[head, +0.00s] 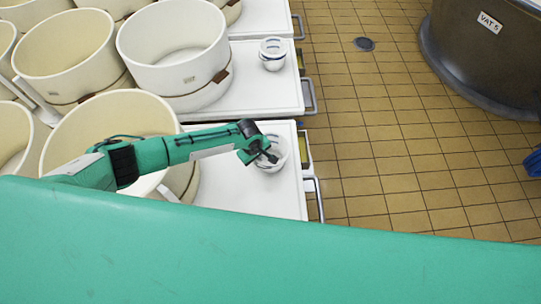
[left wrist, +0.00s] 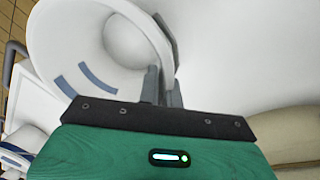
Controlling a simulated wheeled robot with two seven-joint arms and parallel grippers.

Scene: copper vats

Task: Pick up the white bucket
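A small white bucket (head: 272,165) stands at the right side of the nearest white table, partly hidden by my left gripper (head: 268,155). In the left wrist view the bucket (left wrist: 65,45) is large at the upper left, with its open mouth and blue marks showing. The fingers of my left gripper (left wrist: 162,88) are close together on both sides of the bucket's wall, one inside and one outside, and look closed on it. I cannot tell whether the bucket is lifted off the table. My right gripper is in neither view.
A similar small white bucket (head: 272,54) stands on the table behind. Large cream tubs (head: 178,75) fill the left. A copper vat (head: 480,60) stands at the upper right. The tiled floor (head: 390,150) right of the tables is clear, with a round drain (head: 365,44).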

